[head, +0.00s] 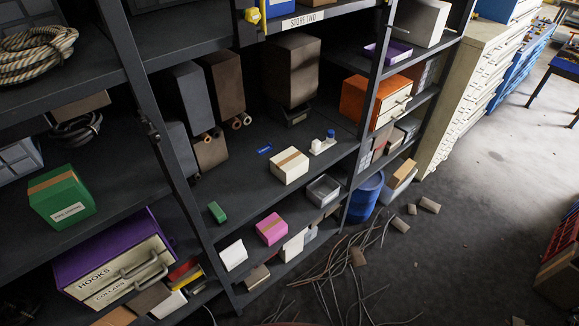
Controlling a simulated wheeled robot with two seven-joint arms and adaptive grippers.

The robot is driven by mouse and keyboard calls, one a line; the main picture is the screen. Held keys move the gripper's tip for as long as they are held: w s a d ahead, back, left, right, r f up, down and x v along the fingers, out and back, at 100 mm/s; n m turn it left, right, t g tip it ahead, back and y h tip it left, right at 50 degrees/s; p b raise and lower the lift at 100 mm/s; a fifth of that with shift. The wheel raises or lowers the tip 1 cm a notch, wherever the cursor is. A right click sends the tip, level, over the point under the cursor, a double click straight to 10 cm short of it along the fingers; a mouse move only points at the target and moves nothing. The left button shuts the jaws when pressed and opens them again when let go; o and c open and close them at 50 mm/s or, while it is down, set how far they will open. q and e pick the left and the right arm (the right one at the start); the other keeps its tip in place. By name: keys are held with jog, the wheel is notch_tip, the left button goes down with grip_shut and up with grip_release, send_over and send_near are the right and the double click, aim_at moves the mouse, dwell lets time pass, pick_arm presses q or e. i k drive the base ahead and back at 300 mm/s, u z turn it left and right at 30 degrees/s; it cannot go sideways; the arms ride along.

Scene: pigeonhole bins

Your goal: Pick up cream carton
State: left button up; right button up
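The cream carton (287,171), a small box with a brown tape band across its top, sits on the middle shelf (240,177) of the centre bay, close to the shelf's front edge. It stands upright and nothing covers it. Neither of my grippers is in view.
A white-and-blue bottle-like item (328,138) stands right of the carton, a small blue item (264,149) behind it. A pink carton (272,229) and a grey open bin (323,190) are at the front below. Dark uprights (190,190) flank the bay. Loose cables (345,265) lie on the floor.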

aim_at(288, 165)
jog(key=z, duration=1.35)
jog(key=i, duration=2.35)
jog(key=u, duration=1.75)
